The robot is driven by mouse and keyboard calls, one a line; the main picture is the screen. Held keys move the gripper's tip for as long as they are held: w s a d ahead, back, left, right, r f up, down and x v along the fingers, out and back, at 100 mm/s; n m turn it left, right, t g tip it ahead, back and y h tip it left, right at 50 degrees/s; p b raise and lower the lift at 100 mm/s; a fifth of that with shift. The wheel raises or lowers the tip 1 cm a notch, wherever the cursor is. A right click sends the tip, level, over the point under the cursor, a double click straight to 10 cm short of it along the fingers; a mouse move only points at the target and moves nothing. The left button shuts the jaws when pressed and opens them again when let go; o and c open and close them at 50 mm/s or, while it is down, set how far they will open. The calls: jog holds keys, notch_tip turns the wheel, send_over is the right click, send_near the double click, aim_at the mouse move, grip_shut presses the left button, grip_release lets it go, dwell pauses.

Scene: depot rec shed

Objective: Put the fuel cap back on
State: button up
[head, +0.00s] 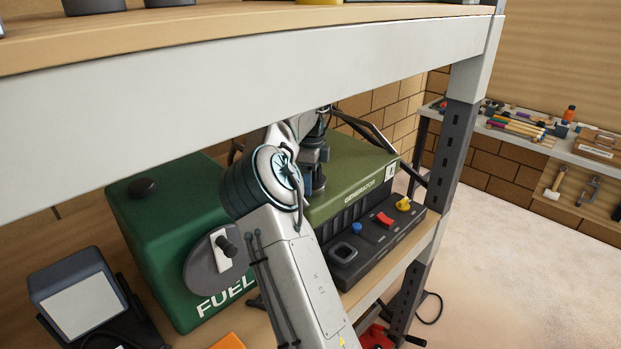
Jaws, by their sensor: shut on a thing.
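My gripper (317,183) points down over the top of the green generator (350,188), partly hidden behind my own arm. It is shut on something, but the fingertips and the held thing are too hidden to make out. A green tank marked FUEL (175,195) stands to the left of the generator on the same shelf. No filler opening is visible on the generator.
The upper shelf's grey beam (250,85) runs close above my arm. A slotted post (455,150) stands at the right. A dark lamp-like box (80,295) is at lower left. A control panel (375,245) fronts the generator. A tool bench (590,150) is farther right.

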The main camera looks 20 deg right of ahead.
jog(key=o, duration=1)
jog(key=shift+o, duration=0.2)
